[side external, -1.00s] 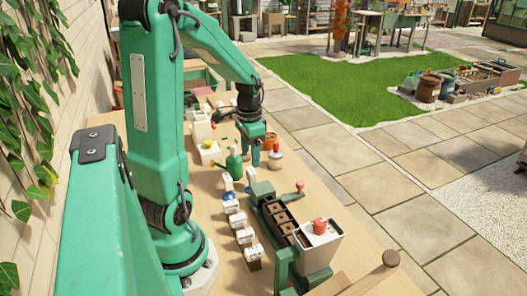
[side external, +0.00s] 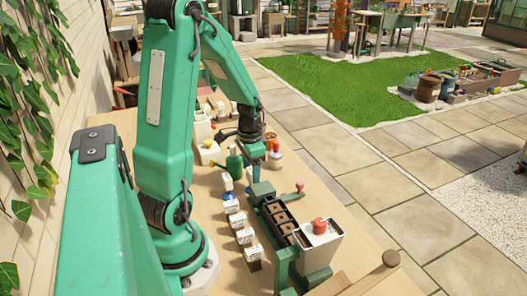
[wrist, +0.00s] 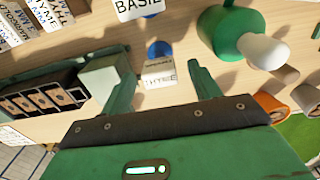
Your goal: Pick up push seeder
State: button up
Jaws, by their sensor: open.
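I cannot tell for certain which object is the push seeder. My gripper (side external: 257,180) points down over the bench beside a seedling tray; in the wrist view its fingers (wrist: 161,76) are apart. A red-topped white bottle (side external: 275,161) stands behind my gripper.
The dark seedling tray (side external: 281,222) sits close in front of the gripper. Several white labels (side external: 237,220) form a row to the left.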

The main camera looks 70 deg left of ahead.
jog(key=shift+f, duration=0.6)
jog(key=c, duration=1.1)
jog(key=shift+r, duration=0.15)
jog(key=shift+r, duration=4.9)
